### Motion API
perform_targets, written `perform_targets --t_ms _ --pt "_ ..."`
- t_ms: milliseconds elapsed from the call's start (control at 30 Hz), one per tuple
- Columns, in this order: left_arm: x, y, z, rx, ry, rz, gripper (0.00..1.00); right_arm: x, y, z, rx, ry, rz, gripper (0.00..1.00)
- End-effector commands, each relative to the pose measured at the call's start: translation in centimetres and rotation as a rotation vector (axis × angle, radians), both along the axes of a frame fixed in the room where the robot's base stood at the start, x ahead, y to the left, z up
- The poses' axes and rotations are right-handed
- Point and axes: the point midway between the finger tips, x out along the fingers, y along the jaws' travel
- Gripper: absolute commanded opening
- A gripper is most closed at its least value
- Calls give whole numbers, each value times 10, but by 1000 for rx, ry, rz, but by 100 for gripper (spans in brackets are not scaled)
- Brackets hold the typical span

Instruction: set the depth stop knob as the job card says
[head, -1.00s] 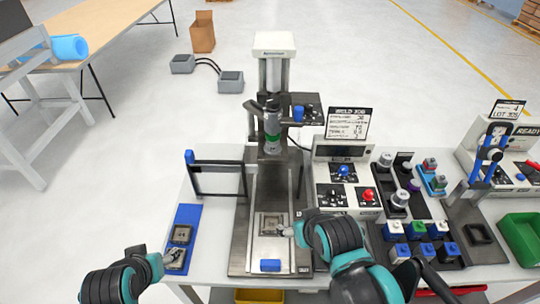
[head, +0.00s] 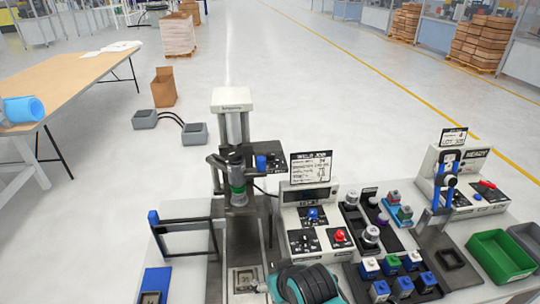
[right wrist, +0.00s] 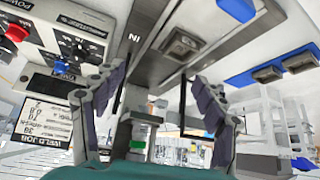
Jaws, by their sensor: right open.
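The job card (head: 311,168), headed WELD JOB, stands behind the control box (head: 292,243); its values are too small to read surely. It appears upside down in the right wrist view (right wrist: 45,118). A blue knob (head: 313,214) and a red knob (head: 339,236) are on the box. Another blue knob (head: 261,162) is on a dark bracket beside the press (head: 238,185). I cannot tell which is the depth stop knob. My right gripper (right wrist: 160,105) is open and empty, low over the press bed near a square part (head: 244,280). My left gripper is out of view.
A blue-handled frame (head: 181,226) stands left of the press. Right of the box are dark trays with several capped pieces (head: 402,287), a second station (head: 462,180) and a green bin (head: 500,258). A blue tray (head: 154,284) lies at front left.

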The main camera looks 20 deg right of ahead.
Motion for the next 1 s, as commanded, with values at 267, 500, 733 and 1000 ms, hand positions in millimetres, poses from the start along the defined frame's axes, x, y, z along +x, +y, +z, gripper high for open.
perform_targets --t_ms 267,500,733,1000 --pt "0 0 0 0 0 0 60 0 0 0 0 0 0 72" --pt "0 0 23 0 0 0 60 19 -5 37 -11 21 18 46" --pt "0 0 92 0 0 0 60 95 -29 134 -40 100 101 46" --pt "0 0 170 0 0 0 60 198 -78 205 -53 179 232 46"
